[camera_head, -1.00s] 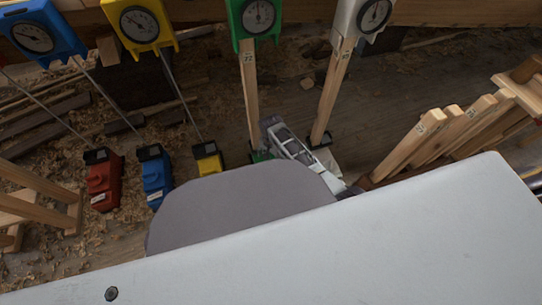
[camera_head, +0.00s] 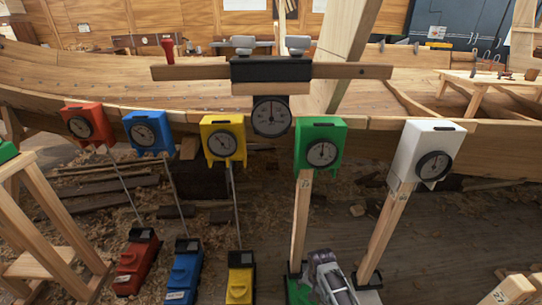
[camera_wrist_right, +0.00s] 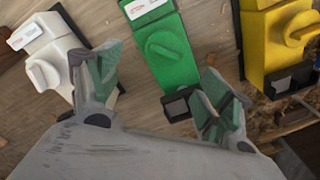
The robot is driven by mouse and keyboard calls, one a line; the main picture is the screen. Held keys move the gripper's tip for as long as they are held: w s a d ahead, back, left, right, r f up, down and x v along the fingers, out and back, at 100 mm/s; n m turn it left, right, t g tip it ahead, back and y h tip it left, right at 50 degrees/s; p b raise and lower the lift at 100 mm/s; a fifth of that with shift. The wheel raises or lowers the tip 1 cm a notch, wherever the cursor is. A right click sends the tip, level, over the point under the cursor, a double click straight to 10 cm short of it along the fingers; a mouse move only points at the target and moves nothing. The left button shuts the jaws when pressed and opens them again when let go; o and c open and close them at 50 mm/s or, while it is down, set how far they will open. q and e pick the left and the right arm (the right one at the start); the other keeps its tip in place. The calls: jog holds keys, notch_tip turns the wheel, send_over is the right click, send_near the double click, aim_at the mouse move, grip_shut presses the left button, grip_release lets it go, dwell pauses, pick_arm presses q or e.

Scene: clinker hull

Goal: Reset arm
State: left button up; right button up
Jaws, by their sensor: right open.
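My right gripper (camera_wrist_right: 163,92) is open and empty in the wrist view, its two green-padded fingers spread wide. A green base block (camera_wrist_right: 168,48) lies beyond the gap between the fingers. A white base block (camera_wrist_right: 48,52) is beyond the left finger and a yellow one (camera_wrist_right: 275,40) is at the upper right. In the head view, part of my right wrist (camera_head: 330,278) shows low down, between the wooden posts under the green gauge (camera_head: 321,146) and the white gauge (camera_head: 427,152). Its fingertips cannot be made out there. My left gripper is not in view.
Red (camera_head: 86,124), blue (camera_head: 149,132) and yellow (camera_head: 222,139) gauges hang along the wooden hull (camera_head: 400,95), with rods to coloured floor blocks. A dark dial gauge (camera_head: 271,117) sits under a crossbar. A wooden trestle (camera_head: 50,230) stands left; shavings litter the floor.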

pick_arm(q)
jog(key=a+r+g+y, duration=0.1)
jog(key=a+r+y, duration=0.2)
jog(key=a+r, duration=0.5)
jog(key=shift+s+r+g+p, duration=0.2)
jog(key=shift+r+g+p, duration=0.1)
jog(key=shift+g, duration=0.1)
pick_arm(e)
jog(key=s+d+r+n+t, duration=0.1)
jog(key=s+d+r+n, duration=0.2)
jog(key=s+r, duration=0.6)
jog(key=s+d+r+n+t, duration=0.2)
jog(key=s+d+r+n, duration=0.1)
jog(key=s+r+n, duration=0.4)
notch_tip(320, 180, up, 4)
jog(key=s, duration=0.2)
jog(key=shift+s+d+r, duration=0.15)
jog(key=shift+s, duration=0.2)
pick_arm(q)
jog(key=shift+w+f+p, duration=0.3)
jog(key=shift+f+p, duration=0.05)
jog(key=shift+p, duration=0.35)
pick_arm(e)
jog(key=shift+w+f, duration=0.3)
